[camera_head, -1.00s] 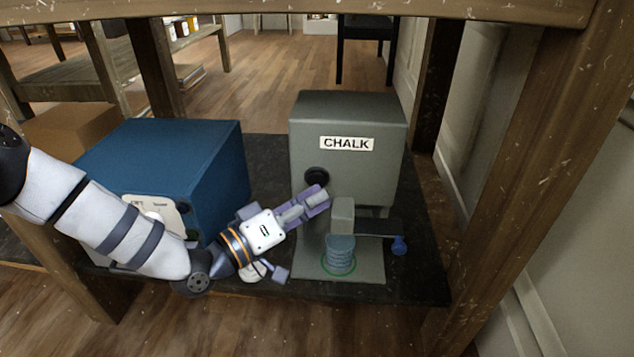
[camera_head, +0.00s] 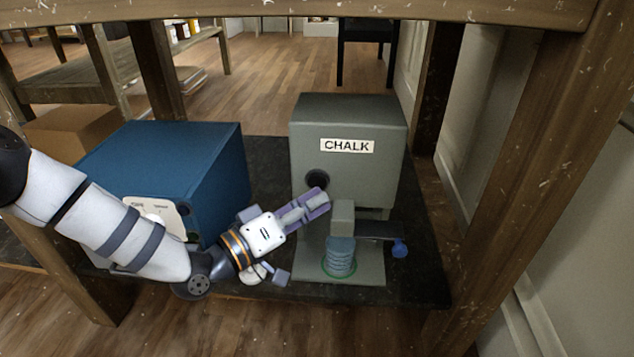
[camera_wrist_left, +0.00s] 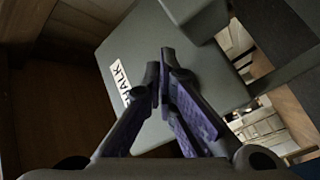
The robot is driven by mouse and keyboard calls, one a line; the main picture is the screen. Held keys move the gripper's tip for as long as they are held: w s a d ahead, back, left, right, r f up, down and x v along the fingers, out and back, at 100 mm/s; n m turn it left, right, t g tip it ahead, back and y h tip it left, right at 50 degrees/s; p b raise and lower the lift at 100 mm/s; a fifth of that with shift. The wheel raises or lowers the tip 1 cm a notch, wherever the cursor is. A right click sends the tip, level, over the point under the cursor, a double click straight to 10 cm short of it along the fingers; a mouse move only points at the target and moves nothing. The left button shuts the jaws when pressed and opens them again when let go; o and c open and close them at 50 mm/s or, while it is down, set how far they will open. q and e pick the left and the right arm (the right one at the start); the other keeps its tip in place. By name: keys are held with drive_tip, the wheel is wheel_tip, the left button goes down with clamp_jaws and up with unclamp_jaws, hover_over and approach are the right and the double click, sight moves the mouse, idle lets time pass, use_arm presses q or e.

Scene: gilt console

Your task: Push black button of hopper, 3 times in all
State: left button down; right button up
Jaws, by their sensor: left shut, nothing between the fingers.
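The hopper (camera_head: 385,125) is a grey box labelled CHALK, standing on a dark slab under a wooden table. Its round black button (camera_head: 317,174) is low on the left of its front face. My left gripper (camera_head: 322,197) is shut and empty, its fingertips just below and in front of the button. Whether they touch it I cannot tell. In the left wrist view the fingertips (camera_wrist_left: 162,62) are in front of the grey hopper (camera_wrist_left: 205,60), near its label; I cannot make out the button clearly there. My right gripper is not in view.
A grey spout block (camera_head: 342,215) stands over a stack of bluish cups (camera_head: 340,256) inside a green ring. A blue box (camera_head: 215,165) stands behind my left arm. Table legs (camera_head: 520,170) flank the space.

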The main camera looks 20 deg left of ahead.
use_arm(q)
drive_tip(key=shift+w, duration=0.1)
drive_tip(key=shift+w+a, duration=0.1)
drive_tip(key=shift+w, duration=0.25)
drive_tip(key=shift+w+a, duration=0.15)
drive_tip(key=shift+w, duration=0.2)
idle(0.7)
drive_tip(key=shift+s, duration=0.1)
drive_tip(key=shift+s+d+p, duration=0.25)
drive_tip(key=shift+s+p, duration=0.1)
drive_tip(key=shift+s, duration=0.35)
